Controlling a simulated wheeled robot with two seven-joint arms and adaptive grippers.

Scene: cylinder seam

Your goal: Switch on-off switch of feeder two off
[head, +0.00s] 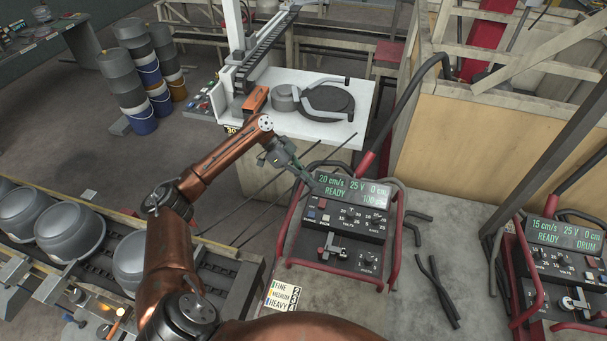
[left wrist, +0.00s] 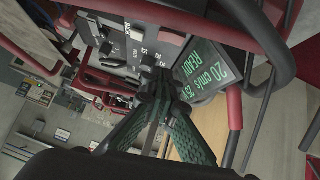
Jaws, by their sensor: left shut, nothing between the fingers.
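A wire feeder box (head: 345,228) with a red tubular frame stands in the middle of the head view. Its lit display (head: 350,190) reads 20 cm/s, 25 V, 0 cm, READY. The display also shows in the left wrist view (left wrist: 205,68). Small switches (head: 312,212) and knobs sit below it; I cannot tell which is the on-off switch. My left gripper (head: 307,182) is shut and empty at the display's upper left corner. In the left wrist view its fingertips (left wrist: 157,85) overlap the panel and hide part of it; contact is unclear. My right gripper is not in view.
A second feeder (head: 562,250) at the right reads 15 cm/s, READY, DRUM. Red frame bars (head: 284,225) flank the middle box. A dark cable (head: 405,100) rises behind it. Metal pots (head: 75,230) on a conveyor stand at left, and a white table (head: 345,140) behind.

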